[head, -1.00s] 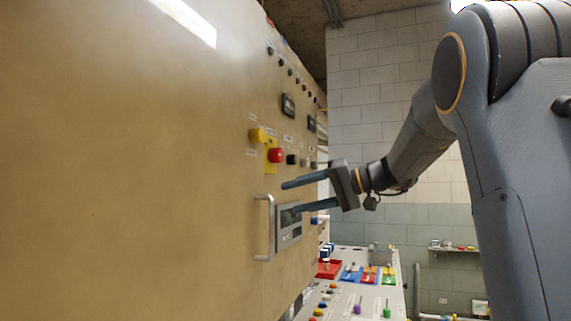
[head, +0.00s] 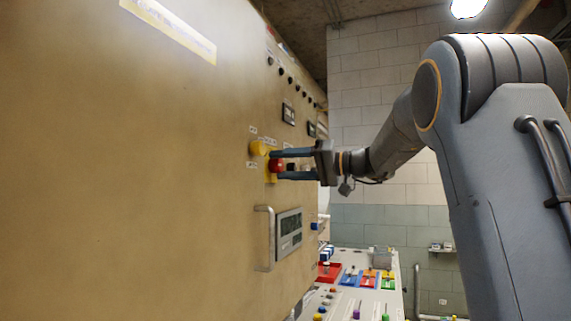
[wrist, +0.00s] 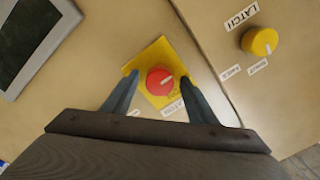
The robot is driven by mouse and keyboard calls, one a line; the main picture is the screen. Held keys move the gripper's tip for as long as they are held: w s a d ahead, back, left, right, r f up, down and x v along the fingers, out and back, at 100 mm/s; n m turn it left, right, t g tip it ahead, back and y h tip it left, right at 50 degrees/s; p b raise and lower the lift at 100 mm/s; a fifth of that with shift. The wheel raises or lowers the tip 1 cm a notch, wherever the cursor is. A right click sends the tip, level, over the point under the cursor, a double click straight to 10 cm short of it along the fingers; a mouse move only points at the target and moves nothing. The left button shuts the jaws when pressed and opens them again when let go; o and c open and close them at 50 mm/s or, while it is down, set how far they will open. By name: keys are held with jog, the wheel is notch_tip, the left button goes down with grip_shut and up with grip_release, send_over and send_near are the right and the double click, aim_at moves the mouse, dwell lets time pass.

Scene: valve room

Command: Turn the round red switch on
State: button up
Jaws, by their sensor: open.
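The round red switch (head: 277,166) sits on a yellow plate on the tan panel; in the wrist view the red switch (wrist: 160,81) has a pale pointer line toward the upper right. My gripper (head: 274,165) is open, its two fingers pointing at the panel, one above and one below the red switch in the head view. In the wrist view my gripper (wrist: 160,80) has one finger on each side of the switch, with gaps visible. I cannot tell how far the tips reach along the knob.
A yellow knob (head: 258,148) labelled LATCH is close beside the red switch. A panel handle (head: 264,238) and a grey display (head: 289,235) are below. A console with coloured trays (head: 352,273) stands farther back.

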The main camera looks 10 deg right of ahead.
jog(key=c, duration=0.9)
jog(key=shift+d, duration=0.1)
jog(key=shift+c, duration=0.9)
